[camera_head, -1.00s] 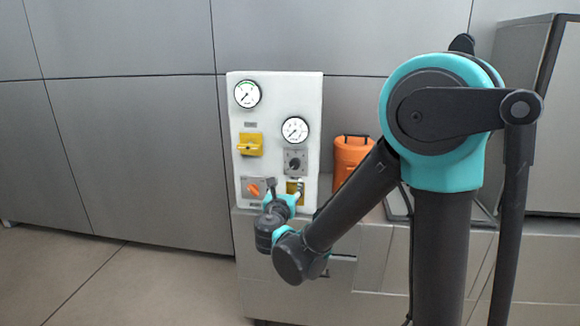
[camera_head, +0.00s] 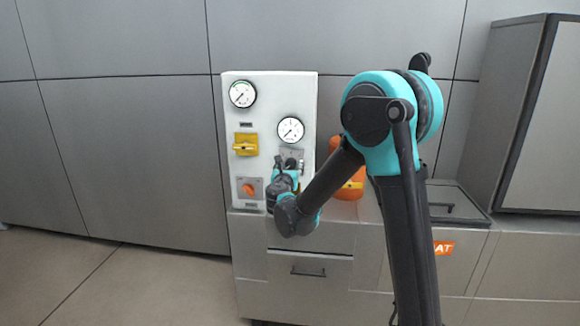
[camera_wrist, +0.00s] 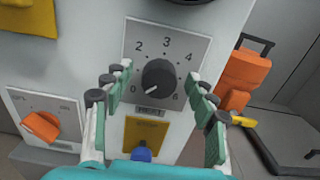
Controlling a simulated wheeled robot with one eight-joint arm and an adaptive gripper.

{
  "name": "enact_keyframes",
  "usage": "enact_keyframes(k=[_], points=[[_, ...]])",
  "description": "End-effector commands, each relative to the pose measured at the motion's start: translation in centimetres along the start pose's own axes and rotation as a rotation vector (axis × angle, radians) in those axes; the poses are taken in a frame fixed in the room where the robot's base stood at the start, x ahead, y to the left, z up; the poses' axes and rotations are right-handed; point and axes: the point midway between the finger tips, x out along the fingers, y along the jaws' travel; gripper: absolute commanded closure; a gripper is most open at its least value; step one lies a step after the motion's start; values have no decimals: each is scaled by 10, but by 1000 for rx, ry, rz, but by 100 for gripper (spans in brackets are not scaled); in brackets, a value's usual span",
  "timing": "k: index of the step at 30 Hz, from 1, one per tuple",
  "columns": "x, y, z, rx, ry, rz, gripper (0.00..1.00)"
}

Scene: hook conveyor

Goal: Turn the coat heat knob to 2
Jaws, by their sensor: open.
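The black dial knob (camera_wrist: 158,78) sits on a grey plate (camera_wrist: 187,44) numbered 0 to 6 in the wrist view. A small label, hard to read, is under it. A pale mark on the knob seems to point down-left, near the 0. My gripper (camera_wrist: 158,72) is open, with one finger on each side of the knob. I cannot tell whether the fingers touch it. In the head view my gripper (camera_head: 285,170) is in front of the white panel (camera_head: 270,100) and hides most of this knob.
An orange rotary switch (camera_wrist: 41,126) is at the lower left. A yellow plate with a blue part (camera_wrist: 142,151) is below the knob. A yellow switch (camera_head: 246,144) and two gauges are higher up. An orange container (camera_wrist: 242,75) stands right of the panel.

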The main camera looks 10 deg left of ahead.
Motion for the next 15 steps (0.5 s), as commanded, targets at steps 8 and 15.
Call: enact_keyframes(k=[8,15], points=[[1,0,0,0,0,0,43],[1,0,0,0,0,0,71]])
